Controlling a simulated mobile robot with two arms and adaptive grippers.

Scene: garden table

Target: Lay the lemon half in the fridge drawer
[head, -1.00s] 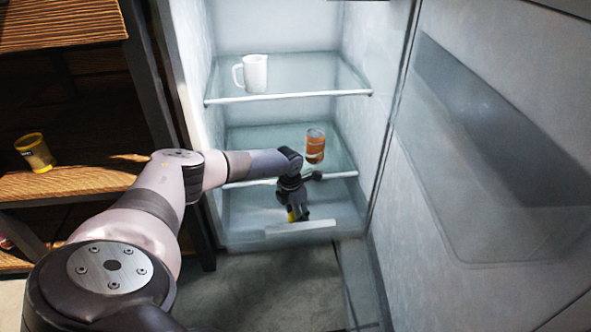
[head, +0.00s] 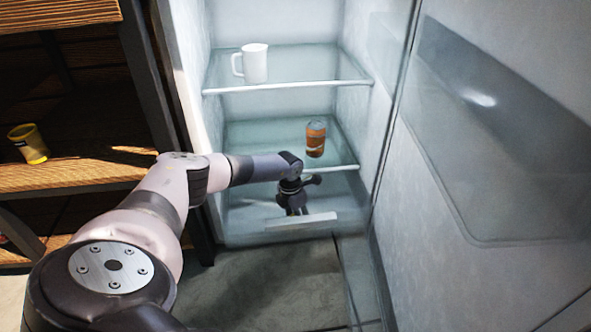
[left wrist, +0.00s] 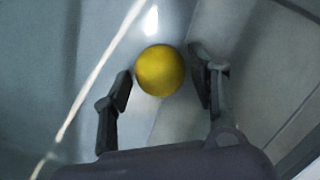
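The lemon half (left wrist: 160,71) shows in the left wrist view as a round yellow shape between and just beyond my left fingertips. The fingers stand apart, with a gap on either side of it. It does not show in the head view. My left gripper (head: 293,211) points down into the fridge drawer (head: 302,223) at the bottom of the fridge, behind its pale front strip. The lemon half appears to rest inside the drawer; the exact contact is hard to see. My right gripper is in neither view.
A white mug (head: 255,64) stands on the upper glass shelf (head: 300,86). An orange-brown glass or jar (head: 316,139) stands on the lower shelf (head: 335,168), just above my wrist. The open fridge door (head: 500,130) is at right. A yellow cup (head: 31,146) leans on the wooden rack at left.

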